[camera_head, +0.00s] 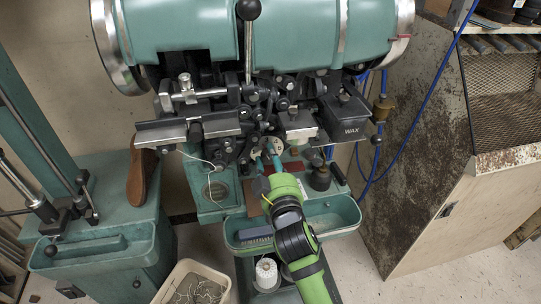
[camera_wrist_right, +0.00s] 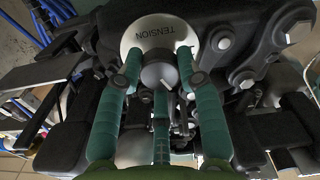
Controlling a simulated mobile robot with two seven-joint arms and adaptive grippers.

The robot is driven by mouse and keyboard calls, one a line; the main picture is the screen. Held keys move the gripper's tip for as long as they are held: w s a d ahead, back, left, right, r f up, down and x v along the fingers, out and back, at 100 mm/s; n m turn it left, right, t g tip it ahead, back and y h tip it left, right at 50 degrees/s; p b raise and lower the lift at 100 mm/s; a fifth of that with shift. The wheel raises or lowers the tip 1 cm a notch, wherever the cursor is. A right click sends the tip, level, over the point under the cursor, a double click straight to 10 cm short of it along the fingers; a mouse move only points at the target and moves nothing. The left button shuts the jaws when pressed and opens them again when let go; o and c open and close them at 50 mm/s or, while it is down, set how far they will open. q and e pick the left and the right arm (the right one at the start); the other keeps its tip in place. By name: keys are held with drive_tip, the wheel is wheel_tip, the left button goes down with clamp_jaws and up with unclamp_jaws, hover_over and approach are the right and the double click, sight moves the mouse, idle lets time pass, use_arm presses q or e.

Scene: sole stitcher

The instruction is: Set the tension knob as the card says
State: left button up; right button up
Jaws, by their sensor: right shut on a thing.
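The tension knob (camera_wrist_right: 158,72) is a dark grey round knob with a light end mark, in front of a pale round dial plate (camera_wrist_right: 160,32). The plate also shows in the head view (camera_head: 257,155), partly covered by my gripper. My right gripper (camera_head: 268,154) has its teal fingers closed around the knob, from both sides and below in the wrist view (camera_wrist_right: 158,78). The fingers hide part of the dial's lower edge. I cannot make out the card. My left gripper is not in view.
The green stitching machine (camera_head: 270,30) fills the top of the head view. A black WAX box (camera_head: 345,121) sits right of the dial. Below are a green tray (camera_head: 338,220), a white thread spool (camera_head: 266,272) and a bin (camera_head: 192,286). Dark machine parts crowd the knob.

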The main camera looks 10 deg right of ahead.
drive_tip(key=shift+a+r+n+p, duration=0.15)
drive_tip(key=shift+n+p, duration=0.1)
drive_tip(key=shift+n, duration=0.5)
drive_tip(key=shift+d+r+n+p, duration=0.1)
drive_tip(key=shift+r+n+p, duration=0.15)
drive_tip(key=shift+n, duration=0.55)
drive_tip(key=shift+a+r+n+p, duration=0.1)
drive_tip(key=shift+n+p, duration=0.2)
drive_tip(key=shift+n, duration=0.45)
drive_tip(key=o, duration=1.1)
drive_tip(key=shift+o, duration=0.3)
drive_tip(key=shift+a+f, duration=0.1)
drive_tip(key=shift+f, duration=0.1)
drive_tip(key=shift+f, duration=0.1)
drive_tip(key=shift+s+f, duration=0.1)
drive_tip(key=shift+s, duration=0.05)
drive_tip(key=s, duration=1.1)
drive_tip(key=shift+s, duration=0.35)
